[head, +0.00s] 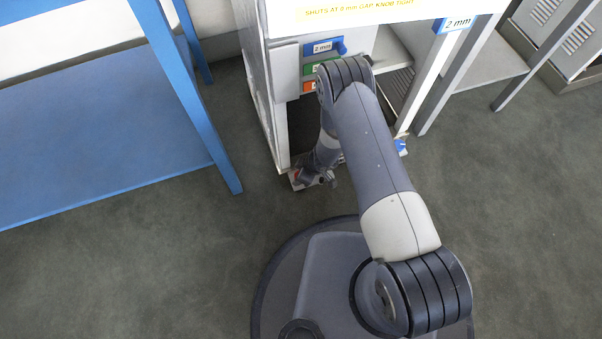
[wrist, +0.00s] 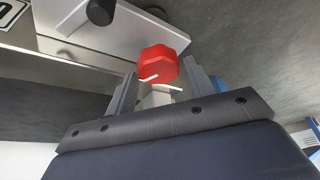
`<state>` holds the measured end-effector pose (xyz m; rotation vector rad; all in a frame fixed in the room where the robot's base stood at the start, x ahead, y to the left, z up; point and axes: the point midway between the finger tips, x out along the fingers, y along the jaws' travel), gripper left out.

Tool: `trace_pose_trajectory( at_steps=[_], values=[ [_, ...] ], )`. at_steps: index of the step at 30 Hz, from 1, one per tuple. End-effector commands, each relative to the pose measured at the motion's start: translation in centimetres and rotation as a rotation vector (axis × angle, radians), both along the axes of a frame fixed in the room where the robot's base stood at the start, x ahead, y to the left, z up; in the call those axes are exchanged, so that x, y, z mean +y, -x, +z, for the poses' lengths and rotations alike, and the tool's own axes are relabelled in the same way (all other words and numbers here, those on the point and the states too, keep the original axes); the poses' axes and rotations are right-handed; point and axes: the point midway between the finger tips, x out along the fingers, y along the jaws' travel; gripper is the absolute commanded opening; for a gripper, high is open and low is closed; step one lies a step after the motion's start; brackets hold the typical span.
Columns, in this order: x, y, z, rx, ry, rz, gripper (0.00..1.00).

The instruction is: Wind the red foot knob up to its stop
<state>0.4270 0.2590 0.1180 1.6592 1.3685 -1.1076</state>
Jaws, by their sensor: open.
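The red foot knob (wrist: 158,63) shows in the wrist view, lobed, with a white mark on its near edge. It sits below a pale metal plate with a dark round knob. My gripper (wrist: 159,76) is open, one finger to the left and one to the right of the red knob. The knob lies around the fingertips; I cannot tell whether either finger touches it. In the head view my gripper (head: 314,179) is low at the front left foot of the white dispenser frame (head: 279,125). My arm and wrist hide most of that foot there.
A blue knob or foot (head: 401,146) shows at the frame's right leg. The frame carries a blue lever by a 2 mm label (head: 322,48), with green and orange labels below. A blue table (head: 95,130) stands left; a grey stand (head: 490,65) stands right. Floor between is clear.

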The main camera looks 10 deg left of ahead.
Motion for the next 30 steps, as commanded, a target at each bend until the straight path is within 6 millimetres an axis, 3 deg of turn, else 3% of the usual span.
trace_pose_trajectory(
  at_steps=[5, 12, 18, 30],
  values=[
    [-0.6, 0.1, 1.7, 0.0, 0.0, -0.002, 0.51],
    [-2.4, 0.4, 6.4, -0.001, 0.0, -0.003, 0.51],
    [-3.6, 0.6, 9.1, -0.001, 0.0, -0.001, 0.51],
    [-4.0, 0.8, 10.0, 0.0, -0.001, 0.0, 0.51]
  ],
)
